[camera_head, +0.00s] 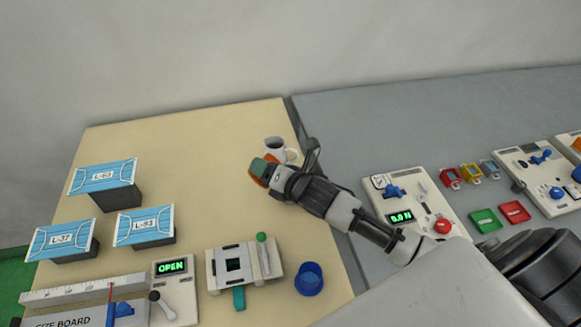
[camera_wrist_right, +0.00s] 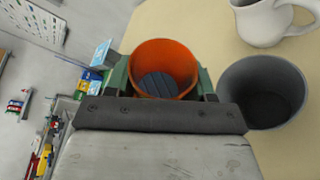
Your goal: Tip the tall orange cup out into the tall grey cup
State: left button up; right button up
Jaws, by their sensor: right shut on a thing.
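My right gripper (camera_head: 263,168) is shut on the orange cup (camera_head: 272,178), with a green finger on either side of it. The right wrist view looks into the orange cup (camera_wrist_right: 163,66), where a dark blue-grey ridged piece (camera_wrist_right: 158,84) lies inside. The grey cup (camera_wrist_right: 263,92) is to the right of the orange cup in that view, its mouth open towards the camera and its inside dark and seemingly empty. In the head view I cannot clearly pick out the grey cup near the gripper. My left gripper is not in view.
A white mug (camera_wrist_right: 262,20) stands close beyond the grey cup. A blue round container (camera_head: 309,279) and a white device (camera_head: 243,264) are nearer. A grey table (camera_head: 345,130) adjoins on the right.

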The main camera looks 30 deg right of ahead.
jog(key=shift+r+n+p, duration=0.4)
jog(key=shift+r+p, duration=0.15)
jog(key=shift+r, duration=0.15)
jog(key=shift+a+f+n+h, duration=0.1)
jog(key=shift+f+n+h, duration=0.2)
jog(key=shift+f+h, duration=0.1)
jog(key=shift+a+f+n+g+h+p, duration=0.35)
jog(key=shift+a+n+p, duration=0.2)
jog(key=shift+n+p, duration=0.25)
jog(key=a+f+n, duration=0.1)
jog(key=f, duration=0.1)
jog(key=a+f+n+h, duration=0.1)
jog(key=f, duration=0.1)
jog(key=a+f+n+h, duration=0.1)
jog(key=f, duration=0.1)
jog(key=shift+g, duration=0.35)
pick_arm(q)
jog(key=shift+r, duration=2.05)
pick_arm(e)
jog(key=shift+a+f+n+h, duration=0.35)
jog(key=shift+n, duration=0.25)
